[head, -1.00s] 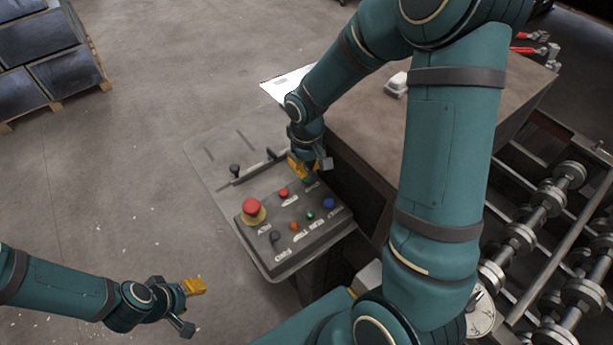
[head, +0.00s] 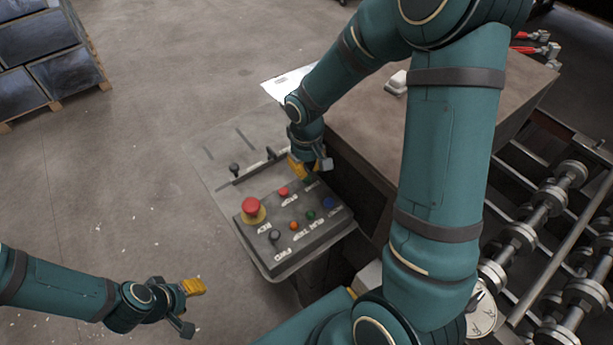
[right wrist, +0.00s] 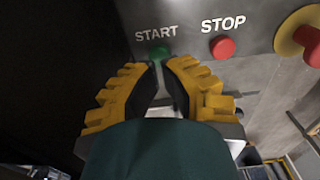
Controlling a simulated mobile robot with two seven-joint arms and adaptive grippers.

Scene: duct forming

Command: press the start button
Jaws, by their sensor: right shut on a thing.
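The green start button (right wrist: 159,53) sits under the word START on the grey control panel (right wrist: 185,22) in the right wrist view. The fingertips of my right gripper (right wrist: 162,66) close in at this button, partly covering it. My right gripper is shut, with the button at its tips; how far it is pushed in cannot be told. In the head view my right gripper (head: 309,169) is at the panel's far right corner, and the start button is mostly hidden there. My left gripper (head: 195,307) is open and empty, left of the panel and away from it.
The red stop button (right wrist: 222,47) is right beside the start button in the right wrist view. A red mushroom button on a yellow base (head: 252,209) and several small buttons share the panel. A brown machine body (head: 365,130) stands right of it. Open floor (head: 130,190) lies left.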

